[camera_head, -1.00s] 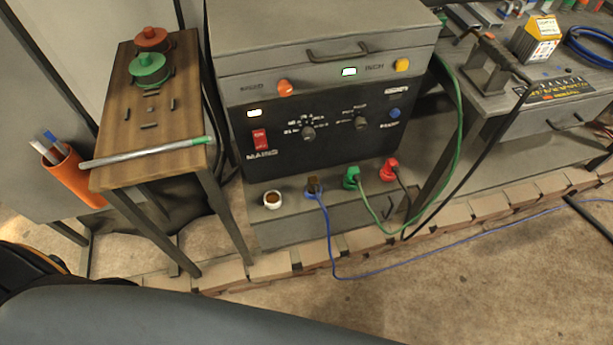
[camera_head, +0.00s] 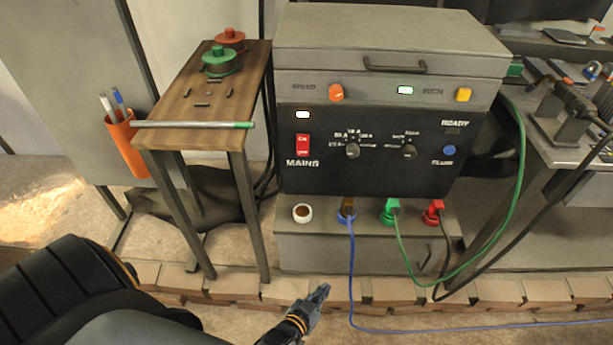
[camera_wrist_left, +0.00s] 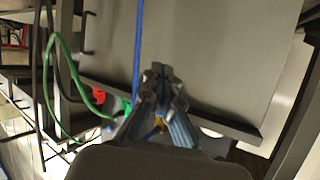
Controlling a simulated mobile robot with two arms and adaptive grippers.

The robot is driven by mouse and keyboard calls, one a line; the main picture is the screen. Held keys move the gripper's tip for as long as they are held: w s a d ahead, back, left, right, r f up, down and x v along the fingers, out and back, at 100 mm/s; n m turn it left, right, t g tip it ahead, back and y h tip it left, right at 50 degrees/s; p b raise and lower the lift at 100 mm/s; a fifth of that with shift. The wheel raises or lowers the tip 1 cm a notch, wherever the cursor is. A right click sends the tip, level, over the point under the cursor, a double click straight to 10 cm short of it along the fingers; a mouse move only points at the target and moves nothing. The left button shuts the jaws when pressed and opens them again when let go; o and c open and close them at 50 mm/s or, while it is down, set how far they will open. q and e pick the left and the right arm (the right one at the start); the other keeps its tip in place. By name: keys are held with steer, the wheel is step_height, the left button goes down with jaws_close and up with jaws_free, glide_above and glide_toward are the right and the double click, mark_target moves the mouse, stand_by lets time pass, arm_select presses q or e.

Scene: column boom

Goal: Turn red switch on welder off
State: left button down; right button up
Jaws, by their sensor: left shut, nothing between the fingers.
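The welder (camera_head: 370,70) stands in the middle of the head view, a grey box with a black front panel. The red switch (camera_head: 303,144) sits at the panel's left, above the word MAINS. A small white light (camera_head: 302,115) glows above the switch. My left gripper (camera_head: 322,292) is low in front of the welder, below the socket shelf and well apart from the switch. Its fingers are shut and empty, and they show in the left wrist view (camera_wrist_left: 160,72). The switch is not visible in the wrist view. My right gripper is not in view.
A small wooden table (camera_head: 178,135) with a green-tipped rod stands left of the welder. Blue (camera_head: 352,290), green and black cables hang in front of the welder. A low brick edge (camera_head: 285,291) runs along the floor. A workbench stands at right.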

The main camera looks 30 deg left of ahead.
arm_select(q)
steer(key=w+a+r+n+t+y+b, duration=0.1)
steer(key=w+a+r+t+y+b, duration=0.15)
steer(key=w+r, duration=0.2)
steer(key=w+a+r+n+t+y+b, duration=0.1)
steer(key=w+r+t+b, duration=0.2)
steer(key=r, duration=0.3)
steer(key=s+a+r+n+t+y+b, duration=0.1)
steer(key=a+r+n+y+b, duration=0.1)
steer(key=r, duration=0.4)
steer(key=s+a+r+n+t+y+b, duration=0.1)
steer(key=a+r+n+y+b, duration=0.1)
steer(key=r+y, duration=0.5)
steer(key=a+n, duration=0.1)
steer(key=a, duration=0.1)
steer(key=shift+a+r+t+b, duration=0.3)
steer(key=shift+a+t, duration=0.05)
steer(key=shift+a, duration=0.05)
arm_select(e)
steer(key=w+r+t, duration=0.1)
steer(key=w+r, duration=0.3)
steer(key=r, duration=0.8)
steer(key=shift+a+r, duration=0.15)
